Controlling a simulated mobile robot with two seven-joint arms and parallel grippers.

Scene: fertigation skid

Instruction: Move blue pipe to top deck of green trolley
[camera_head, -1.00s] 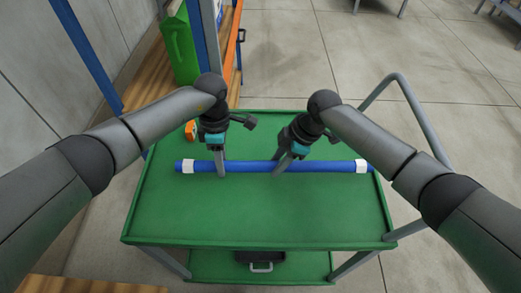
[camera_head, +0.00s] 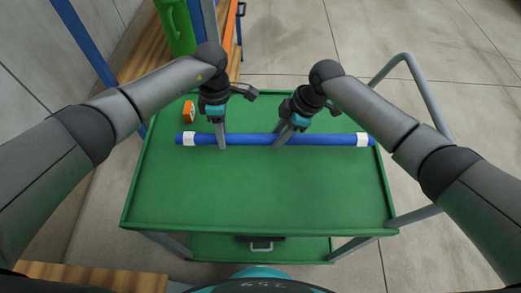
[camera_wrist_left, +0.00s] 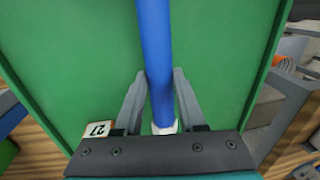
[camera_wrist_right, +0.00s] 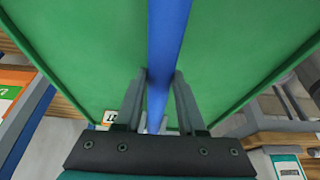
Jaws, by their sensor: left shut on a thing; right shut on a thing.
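The blue pipe (camera_head: 250,140) with white bands near both ends lies level, left to right, over the top deck of the green trolley (camera_head: 260,195). My left gripper (camera_head: 222,146) is shut on the pipe left of its middle. My right gripper (camera_head: 281,143) is shut on it right of its middle. The pipe runs between the fingers in the left wrist view (camera_wrist_left: 155,60) and the right wrist view (camera_wrist_right: 166,50), with green deck behind. I cannot tell whether it touches the deck.
A grey handle (camera_head: 425,95) rises at the trolley's right. A green container (camera_head: 174,25) stands on a wooden shelf behind left. The deck's near part is bare. A dark case is on the lower deck.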

